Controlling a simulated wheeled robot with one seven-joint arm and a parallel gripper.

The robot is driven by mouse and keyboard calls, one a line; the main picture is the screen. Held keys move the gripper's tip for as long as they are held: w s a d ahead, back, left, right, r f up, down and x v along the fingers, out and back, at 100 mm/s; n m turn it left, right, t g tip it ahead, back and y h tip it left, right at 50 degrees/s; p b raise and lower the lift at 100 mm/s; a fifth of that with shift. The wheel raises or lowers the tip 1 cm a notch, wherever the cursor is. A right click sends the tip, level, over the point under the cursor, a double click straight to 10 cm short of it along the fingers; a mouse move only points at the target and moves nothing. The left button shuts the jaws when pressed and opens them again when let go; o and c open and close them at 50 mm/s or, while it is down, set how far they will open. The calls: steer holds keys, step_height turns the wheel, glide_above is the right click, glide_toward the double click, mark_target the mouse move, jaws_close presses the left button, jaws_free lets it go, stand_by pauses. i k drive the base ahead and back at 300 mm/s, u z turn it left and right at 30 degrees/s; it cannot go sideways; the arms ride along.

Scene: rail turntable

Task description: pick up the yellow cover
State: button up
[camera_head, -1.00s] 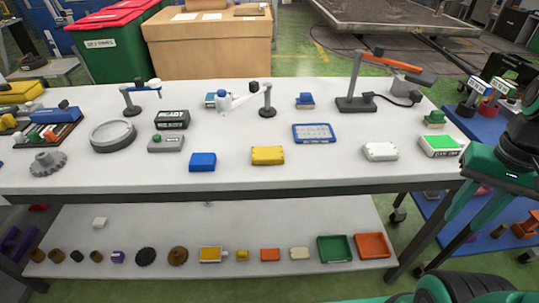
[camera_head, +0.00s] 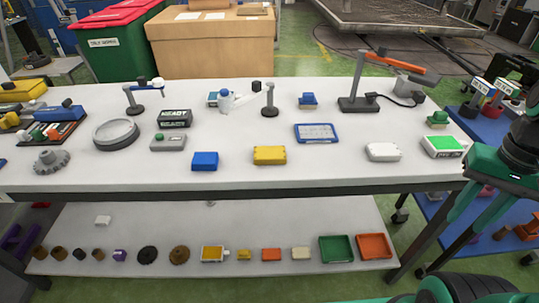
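The yellow cover (camera_head: 269,155) is a small yellow box-like piece lying flat near the front edge of the white table (camera_head: 340,178). A blue cover (camera_head: 205,161) lies to its left and a white cover (camera_head: 383,152) to its right, both apart from it. My green and black arm enters at the right edge, beside the table's right end. My gripper is outside the view, and nothing touches the yellow cover.
A blue-framed tray (camera_head: 317,133) lies behind and right of the yellow cover. A grey box with a button (camera_head: 168,142) and a black READY display (camera_head: 174,118) stand at left. An orange-armed stand (camera_head: 358,100) rises at back right. The lower shelf (camera_head: 170,225) holds several small parts.

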mark_target(265, 155)
steer(key=u, duration=1.95)
steer(key=k, duration=0.8)
steer(key=z, duration=1.8)
steer(key=i, duration=1)
